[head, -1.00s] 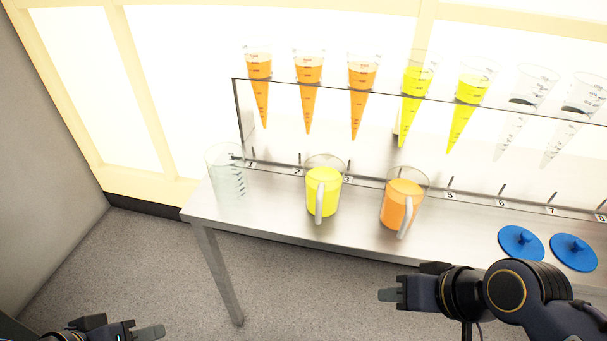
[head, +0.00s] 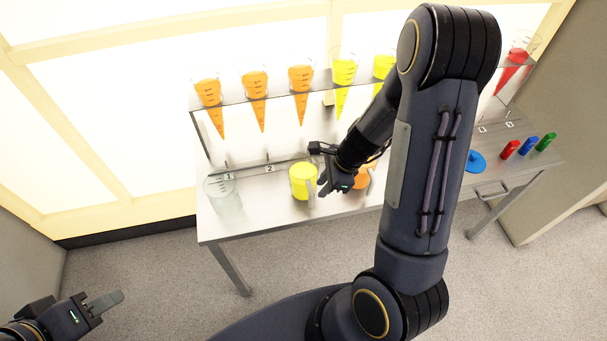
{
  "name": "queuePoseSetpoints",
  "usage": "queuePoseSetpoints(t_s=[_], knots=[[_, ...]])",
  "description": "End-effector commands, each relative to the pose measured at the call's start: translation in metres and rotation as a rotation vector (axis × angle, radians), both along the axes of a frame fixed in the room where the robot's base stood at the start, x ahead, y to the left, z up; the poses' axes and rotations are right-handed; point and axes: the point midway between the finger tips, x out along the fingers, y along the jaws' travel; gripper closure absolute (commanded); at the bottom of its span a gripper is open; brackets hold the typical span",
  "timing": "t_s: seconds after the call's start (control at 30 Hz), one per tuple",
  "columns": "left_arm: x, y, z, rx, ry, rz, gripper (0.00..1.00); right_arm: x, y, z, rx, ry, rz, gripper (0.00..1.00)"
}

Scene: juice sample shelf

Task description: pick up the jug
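A yellow-filled jug (head: 301,178) stands upright on the metal shelf table, its pale handle turned to the right. An orange-filled jug (head: 363,177) stands to its right, mostly hidden behind my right wrist. A clear, empty-looking jug (head: 224,198) stands at the left end. My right gripper (head: 321,184) is beside the yellow jug's handle, its fingers apart. I cannot tell whether they touch the handle.
A rack (head: 230,101) behind the jugs holds cones with orange, yellow and red liquid. A blue lid (head: 475,161) and red, blue and green capped items lie on the right. My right arm covers much of the table's middle. Floor is free in front.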

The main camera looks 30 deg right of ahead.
Motion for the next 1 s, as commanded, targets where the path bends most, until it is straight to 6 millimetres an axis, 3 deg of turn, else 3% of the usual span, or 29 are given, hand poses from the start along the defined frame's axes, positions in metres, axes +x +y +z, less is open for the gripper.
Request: queuePoseSetpoints(t_s=[0.5,0.8,1.0], knots=[[0.000,0.000,-0.016,0.000,0.000,0.000,0.64,0.009,0.025,-0.064,0.000,0.002,0.004,0.76],[0.000,0.000,-0.016,0.000,0.000,0.000,0.64,0.010,0.027,-0.067,0.001,-0.001,0.004,0.76],[0.000,0.000,-0.016,0.000,0.000,0.000,0.64,0.010,0.027,-0.066,0.001,-0.001,0.004,1.00]])
